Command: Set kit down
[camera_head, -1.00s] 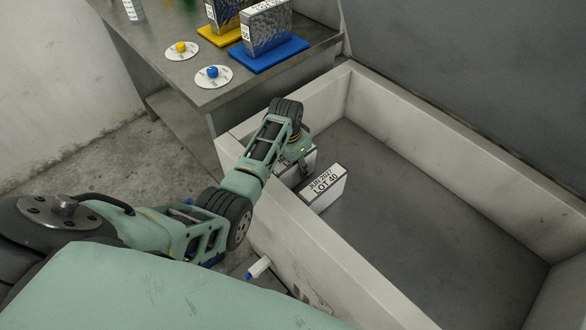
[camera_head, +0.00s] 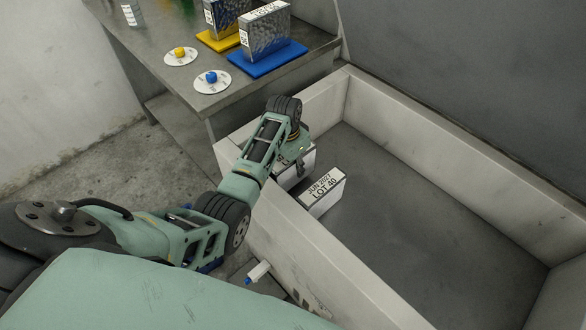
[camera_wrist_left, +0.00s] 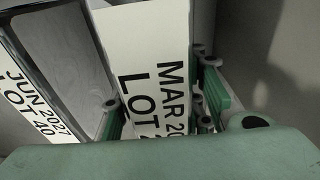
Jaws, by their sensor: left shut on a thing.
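In the left wrist view this kit (camera_wrist_left: 150,60) shows a label reading "MAR 20…" and "LOT", the rest cut off, between the green fingers (camera_wrist_left: 165,110). A second kit (camera_head: 323,187), labelled "JUN 2027 LOT 40", stands in the bin beside it; it also shows at the left of the wrist view (camera_wrist_left: 30,105). I cannot tell whether the held kit touches the bin floor.
A metal table (camera_head: 215,100) at the back left holds silver kits on a yellow stand (camera_head: 222,42) and a blue stand (camera_head: 268,60), and discs with yellow (camera_head: 180,52) and blue (camera_head: 212,77) knobs. The bin's right side is empty.

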